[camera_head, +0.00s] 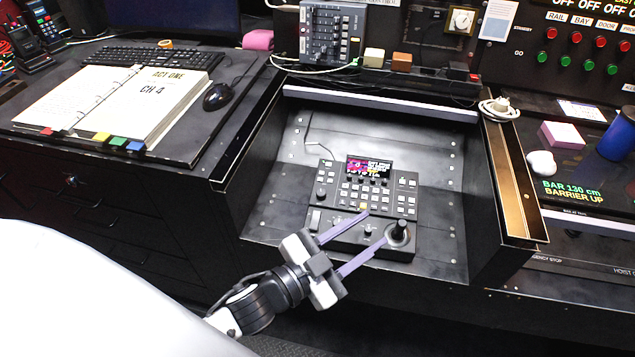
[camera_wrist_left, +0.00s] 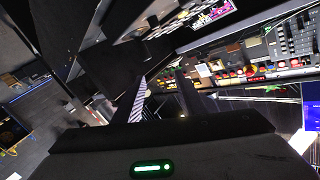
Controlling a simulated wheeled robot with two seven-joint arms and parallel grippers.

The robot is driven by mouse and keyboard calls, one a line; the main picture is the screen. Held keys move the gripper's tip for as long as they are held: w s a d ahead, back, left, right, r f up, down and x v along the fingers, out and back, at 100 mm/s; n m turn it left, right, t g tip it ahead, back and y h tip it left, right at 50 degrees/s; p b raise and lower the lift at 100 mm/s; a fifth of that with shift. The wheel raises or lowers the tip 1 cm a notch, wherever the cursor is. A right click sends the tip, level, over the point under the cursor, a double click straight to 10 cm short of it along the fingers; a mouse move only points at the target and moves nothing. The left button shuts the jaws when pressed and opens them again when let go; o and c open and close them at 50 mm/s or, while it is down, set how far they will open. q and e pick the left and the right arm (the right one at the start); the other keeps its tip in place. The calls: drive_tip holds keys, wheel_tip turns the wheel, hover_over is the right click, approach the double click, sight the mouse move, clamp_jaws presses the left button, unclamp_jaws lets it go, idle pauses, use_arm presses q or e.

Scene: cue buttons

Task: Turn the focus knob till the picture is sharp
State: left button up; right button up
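A black control panel (camera_head: 345,205) sits in a sloped recess in the desk. It has a small lit screen (camera_head: 370,167) with a coloured picture and text, too small to judge for sharpness. A small dark knob (camera_head: 368,231) is on its front part, a black joystick (camera_head: 398,231) to the right, and another round knob (camera_head: 321,194) at its left. No label tells me which is the focus knob. My left gripper (camera_head: 376,226) is open, its two long fingers apart over the front of the panel, with the small knob near the gap. Contact is unclear. My right gripper is not in view.
An open binder (camera_head: 150,100), keyboard (camera_head: 155,57) and mouse (camera_head: 217,96) lie on the left desk. A mixer (camera_head: 332,35) stands behind the recess. A pink-and-white block (camera_head: 562,135) and blue cylinder (camera_head: 617,135) are at the right. The recess has raised side walls.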

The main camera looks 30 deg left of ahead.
use_arm(q)
drive_tip(key=s+d+r+m+g+h+b, duration=0.1)
drive_tip(key=s+d+r+m+g+h, duration=0.3)
drive_tip(key=d+r+m+g+h, duration=1.2)
drive_tip(key=m+t+y+b, duration=0.2)
drive_tip(key=m+t+y, duration=0.3)
drive_tip(key=m+y, duration=1.2)
approach(321, 193)
drive_tip(key=w+d+f+n+y, duration=0.1)
drive_tip(key=f+n+y, duration=0.1)
drive_tip(key=w+d+f+n+y, duration=0.1)
drive_tip(key=d+f+n+y, duration=0.1)
drive_tip(key=w+d+f+n+y, duration=0.1)
drive_tip(key=y, duration=0.1)
drive_tip(key=shift+d+f+n+p, duration=0.35)
drive_tip(key=shift+f+n+p, duration=0.05)
